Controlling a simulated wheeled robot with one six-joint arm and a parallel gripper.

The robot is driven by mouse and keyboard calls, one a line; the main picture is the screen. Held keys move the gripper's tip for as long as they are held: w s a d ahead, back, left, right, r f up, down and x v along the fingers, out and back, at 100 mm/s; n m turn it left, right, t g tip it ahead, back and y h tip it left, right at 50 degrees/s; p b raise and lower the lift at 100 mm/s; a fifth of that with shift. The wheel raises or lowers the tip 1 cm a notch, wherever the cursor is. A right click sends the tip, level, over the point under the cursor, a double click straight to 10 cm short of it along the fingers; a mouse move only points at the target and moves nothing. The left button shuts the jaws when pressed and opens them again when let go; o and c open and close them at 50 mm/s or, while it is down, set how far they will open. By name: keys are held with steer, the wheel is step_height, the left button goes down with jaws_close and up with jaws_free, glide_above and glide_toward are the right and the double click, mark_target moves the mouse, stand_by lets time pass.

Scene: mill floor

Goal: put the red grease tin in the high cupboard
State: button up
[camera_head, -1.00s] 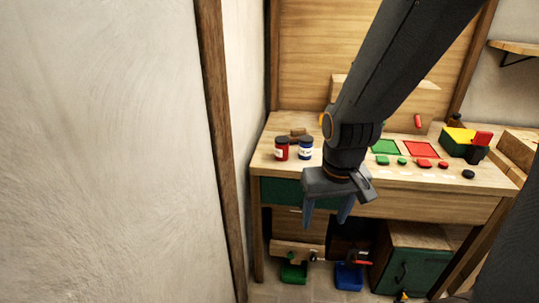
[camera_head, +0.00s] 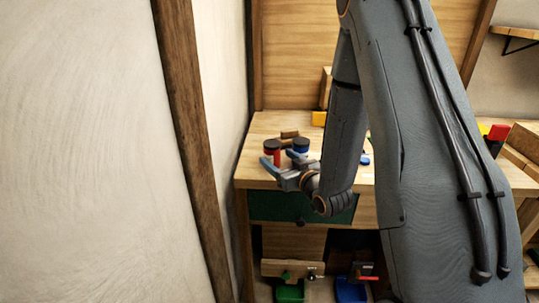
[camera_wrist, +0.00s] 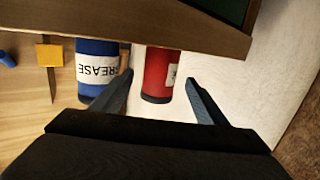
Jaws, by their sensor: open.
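The red grease tin (camera_head: 273,151) has a dark lid and stands upright on the workbench near its left end. The blue tin (camera_head: 301,145) stands just right of it. My gripper (camera_head: 279,159) is open and low at the bench's front edge, its fingers pointing at the tins. The wrist view looks upside down. In it the red tin (camera_wrist: 161,72) shows between the two spread fingers, with no clear contact. The blue tin (camera_wrist: 97,68), labelled GREASE, is outside the left finger. I cannot make out a high cupboard in these views.
The workbench (camera_head: 258,126) has a green drawer front (camera_head: 275,207) below its top. A wooden post (camera_head: 190,130) and pale wall stand close on the left. A brown block (camera_head: 289,134) lies behind the tins. A green bin (camera_head: 290,292) and a blue bin (camera_head: 350,291) sit below.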

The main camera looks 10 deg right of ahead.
steer(key=shift+w+t+y, duration=0.3)
steer(key=shift+w+t, duration=0.1)
steer(key=shift+w+a+r, duration=0.1)
steer(key=shift+w+a, duration=0.05)
steer(key=shift+w, duration=0.2)
steer(key=shift+p+x, duration=0.7)
steer(key=shift+x, duration=2.7)
steer(key=c, duration=1.3)
steer(key=shift+c, duration=0.8)
steer(key=shift+r, duration=0.1)
